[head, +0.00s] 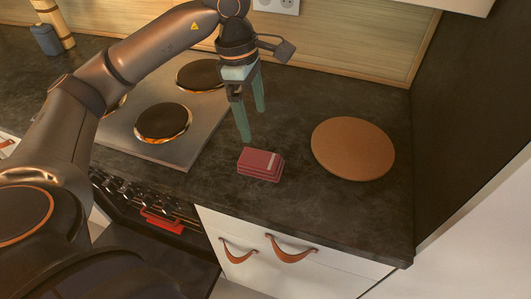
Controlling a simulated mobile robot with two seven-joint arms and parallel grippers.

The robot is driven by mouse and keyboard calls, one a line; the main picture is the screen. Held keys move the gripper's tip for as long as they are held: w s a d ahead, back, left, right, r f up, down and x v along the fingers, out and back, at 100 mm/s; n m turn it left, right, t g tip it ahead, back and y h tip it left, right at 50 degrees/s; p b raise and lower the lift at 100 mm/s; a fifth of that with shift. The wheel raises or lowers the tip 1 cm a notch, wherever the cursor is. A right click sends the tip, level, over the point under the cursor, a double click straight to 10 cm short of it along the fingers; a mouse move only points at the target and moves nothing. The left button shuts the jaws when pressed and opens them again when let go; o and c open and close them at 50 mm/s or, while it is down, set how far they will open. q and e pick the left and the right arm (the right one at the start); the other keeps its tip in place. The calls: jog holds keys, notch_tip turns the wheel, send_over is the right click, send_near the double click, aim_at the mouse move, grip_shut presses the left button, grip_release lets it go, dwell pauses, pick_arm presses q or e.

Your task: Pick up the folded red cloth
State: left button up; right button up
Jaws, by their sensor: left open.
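The folded red cloth (260,165) lies on the dark countertop, near its front edge, between the stove and a round board. It is a small layered stack with a pale stripe on top. My left gripper (252,124) is above and behind the cloth, with its green fingers pointing down. The fingers are apart with nothing between them. In the picture the nearer fingertip ends just above the cloth's back left corner, and I cannot tell the exact gap. My right gripper is not in view.
A round brown board (352,148) lies right of the cloth. A stove top (180,142) with several burners is to the left. A dark panel (465,110) bounds the counter at right. White drawers (300,272) with leather pulls are below. A blue-grey container (47,40) stands far left.

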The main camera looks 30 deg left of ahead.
pick_arm(q)
send_over(261, 159)
jog(key=f, duration=0.3)
jog(key=a+f, duration=0.1)
jog(key=f, duration=0.1)
jog(key=shift+s+f, duration=0.1)
jog(key=shift+f, duration=0.15)
jog(key=f, duration=0.3)
jog(key=f+p, duration=0.1)
jog(key=f, duration=0.1)
jog(key=shift+d+f, duration=0.3)
jog(key=shift+d, duration=0.1)
jog(key=c, duration=1.2)
